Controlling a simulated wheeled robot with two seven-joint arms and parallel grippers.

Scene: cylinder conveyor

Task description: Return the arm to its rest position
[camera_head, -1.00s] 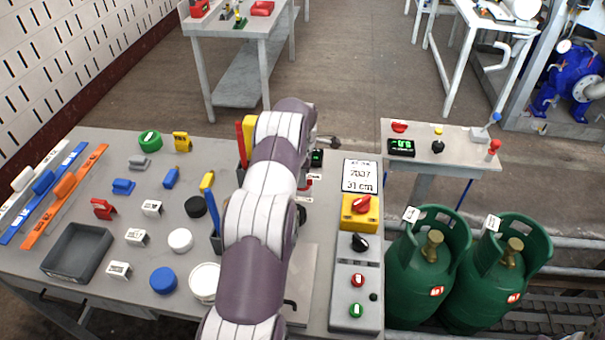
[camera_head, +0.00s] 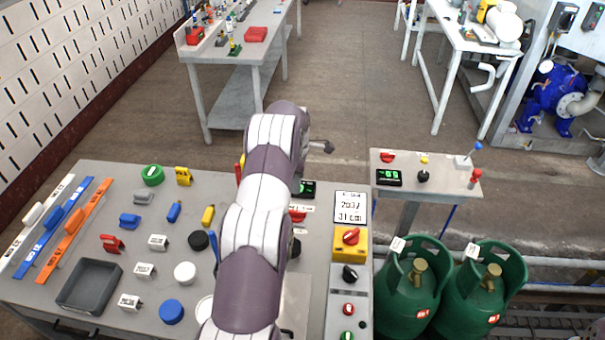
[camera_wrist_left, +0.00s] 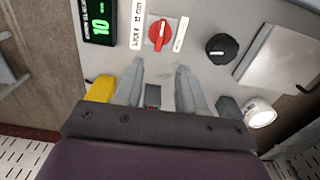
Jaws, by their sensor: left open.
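My left arm (camera_head: 251,230) reaches from the bottom edge up across the workbench in the head view. Its left gripper (camera_head: 322,147) shows only in part past the wrist, above the far edge of the bench. In the left wrist view the two fingers of the left gripper (camera_wrist_left: 159,82) are apart, with nothing held between them. Beyond the fingertips lies a grey panel with a green display (camera_wrist_left: 98,22), a red knob (camera_wrist_left: 160,33) and a black knob (camera_wrist_left: 220,48). The arm hides part of the bench. My right gripper is not in view.
The workbench (camera_head: 75,215) holds a grey tray (camera_head: 90,286), coloured blocks and discs, and a yellow switch box (camera_head: 350,243) at right. Green gas cylinders (camera_head: 412,290) stand right of it. A small control table (camera_head: 440,175) stands behind them. Open floor lies beyond the bench.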

